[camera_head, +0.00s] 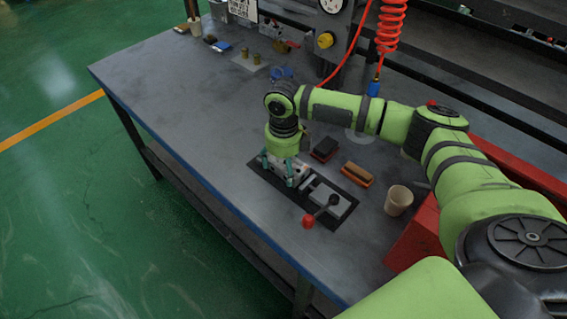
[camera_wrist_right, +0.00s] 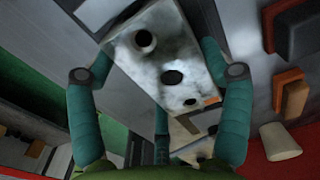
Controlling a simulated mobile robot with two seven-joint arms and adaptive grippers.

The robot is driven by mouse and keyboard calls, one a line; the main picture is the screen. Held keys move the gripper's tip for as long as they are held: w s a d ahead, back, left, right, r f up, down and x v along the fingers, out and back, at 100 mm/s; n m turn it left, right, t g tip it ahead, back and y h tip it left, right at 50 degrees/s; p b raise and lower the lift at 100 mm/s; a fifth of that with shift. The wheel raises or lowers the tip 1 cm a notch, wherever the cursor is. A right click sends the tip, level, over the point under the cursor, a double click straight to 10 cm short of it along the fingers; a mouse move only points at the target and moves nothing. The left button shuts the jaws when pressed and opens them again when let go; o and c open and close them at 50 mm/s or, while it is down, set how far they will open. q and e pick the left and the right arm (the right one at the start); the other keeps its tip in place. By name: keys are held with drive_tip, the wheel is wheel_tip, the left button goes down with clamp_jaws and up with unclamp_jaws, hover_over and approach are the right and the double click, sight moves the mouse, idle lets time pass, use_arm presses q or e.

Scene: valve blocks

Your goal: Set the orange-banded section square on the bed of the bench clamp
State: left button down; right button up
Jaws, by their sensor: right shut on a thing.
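The orange-banded section is a grey metal block with dark round holes; it shows between my right fingers in the right wrist view (camera_wrist_right: 172,62), with a small orange patch near one edge. My right gripper (camera_head: 283,178) points down and is shut on it, with teal fingers along its sides. The section is partly hidden by the fingers in the head view. The bench clamp (camera_head: 326,196) has a grey jaw, a lever with a red knob and a dark base plate. The section is at the left end of this plate; I cannot tell whether it touches the bed. My left gripper is not in view.
An orange-and-brown block (camera_head: 356,175) and a dark block with red (camera_head: 324,149) lie behind the clamp. A beige cup (camera_head: 398,200) stands to the right, near a red box (camera_head: 412,245). The left part of the bench (camera_head: 165,85) is clear.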

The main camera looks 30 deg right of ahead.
sight(283, 165)
drive_tip(key=shift+f, duration=0.1)
drive_tip(key=o, duration=1.5)
drive_tip(key=shift+f, duration=0.1)
wheel_tip(283, 165, up, 12)
drive_tip(key=shift+r+b, duration=0.2)
drive_tip(key=shift+b, duration=0.55)
